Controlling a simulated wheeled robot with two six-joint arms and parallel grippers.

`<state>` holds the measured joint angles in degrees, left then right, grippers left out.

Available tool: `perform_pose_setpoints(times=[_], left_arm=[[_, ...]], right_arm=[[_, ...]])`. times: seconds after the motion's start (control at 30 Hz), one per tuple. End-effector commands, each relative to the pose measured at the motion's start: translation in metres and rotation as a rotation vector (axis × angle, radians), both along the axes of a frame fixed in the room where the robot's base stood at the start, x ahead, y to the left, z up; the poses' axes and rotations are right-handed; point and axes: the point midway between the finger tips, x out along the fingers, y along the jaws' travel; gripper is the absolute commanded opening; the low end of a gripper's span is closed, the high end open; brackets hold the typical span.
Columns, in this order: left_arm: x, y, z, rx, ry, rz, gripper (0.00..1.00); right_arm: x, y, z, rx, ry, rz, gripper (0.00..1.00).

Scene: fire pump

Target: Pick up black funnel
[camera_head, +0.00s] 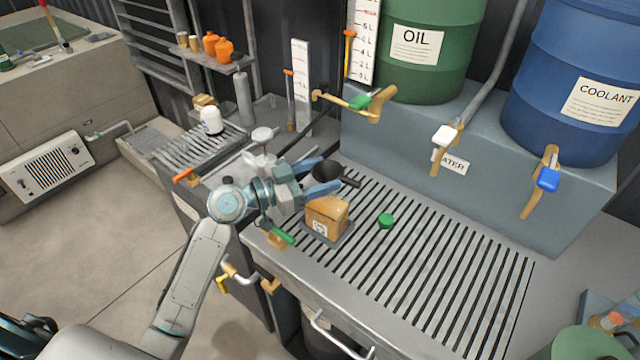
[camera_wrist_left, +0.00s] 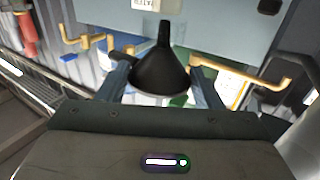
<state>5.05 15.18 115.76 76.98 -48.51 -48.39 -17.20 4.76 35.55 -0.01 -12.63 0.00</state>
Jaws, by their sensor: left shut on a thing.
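The black funnel (camera_head: 325,171) is between the blue fingers of my left gripper (camera_head: 321,178), above the front counter, with its spout pointing right. In the left wrist view the funnel (camera_wrist_left: 161,72) sits between the two fingers, wide mouth toward the camera and narrow spout pointing away. My left gripper (camera_wrist_left: 160,80) is shut on it. The fingers hide part of the funnel in the head view. My right gripper is not in view.
A cardboard box (camera_head: 327,217) stands on the counter just below the gripper. A green cap (camera_head: 386,221) lies on the slatted grate (camera_head: 430,250). A green oil barrel (camera_head: 425,70) and a blue coolant barrel (camera_head: 570,110) stand behind, with taps in front. The grate's right part is clear.

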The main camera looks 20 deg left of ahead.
Motion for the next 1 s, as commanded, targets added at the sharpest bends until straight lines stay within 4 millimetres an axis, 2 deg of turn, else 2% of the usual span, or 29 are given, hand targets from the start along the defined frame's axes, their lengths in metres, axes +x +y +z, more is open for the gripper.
perform_pose_setpoints(times=[0.07, 0.13, 0.33, 0.6, 1.0], left_arm=[[0.000, 0.000, 0.012, 0.003, -0.009, 0.000, 0.38], [-0.015, 0.007, 0.008, 0.008, -0.001, 0.001, 0.38], [-0.055, 0.023, 0.011, 0.010, 0.000, -0.002, 0.38], [-0.096, 0.040, 0.017, 0.009, 0.001, -0.002, 0.38], [-0.133, 0.056, 0.022, 0.008, 0.000, -0.001, 0.38]], right_arm=[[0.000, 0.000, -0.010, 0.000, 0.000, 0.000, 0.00], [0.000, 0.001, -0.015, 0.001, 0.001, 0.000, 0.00], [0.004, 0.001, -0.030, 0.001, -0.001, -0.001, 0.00], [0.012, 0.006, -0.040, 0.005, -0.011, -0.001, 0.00], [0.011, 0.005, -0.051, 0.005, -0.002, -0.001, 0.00]])
